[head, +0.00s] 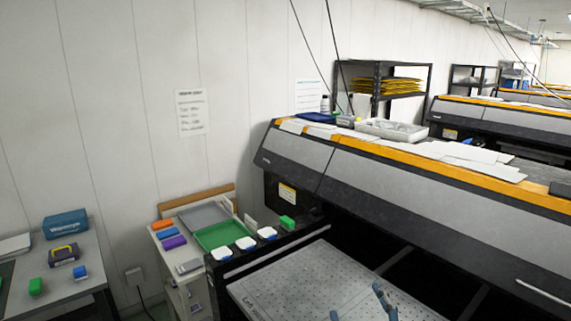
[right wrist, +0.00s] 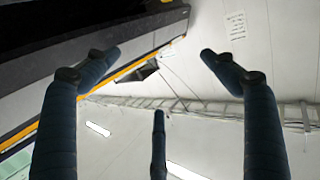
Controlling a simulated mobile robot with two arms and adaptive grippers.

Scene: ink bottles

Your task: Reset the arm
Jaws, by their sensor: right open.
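My right gripper (head: 362,303) shows only its dark blue fingertips at the bottom edge of the head view, in front of the perforated metal plate. In the right wrist view its fingers (right wrist: 160,62) are spread wide, with nothing between them. That view looks up past the printer, wall and ceiling. My left gripper is not in view. Three white-topped items with blue parts (head: 246,243) stand in a row on the printer's left end, with a green block (head: 287,223) beside them.
The large grey and black printer (head: 400,185) with an orange strip fills the right side. A small cabinet with a green tray (head: 217,235) stands left of it. A table with a blue box (head: 65,224) is at far left. The perforated plate (head: 300,285) is bare.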

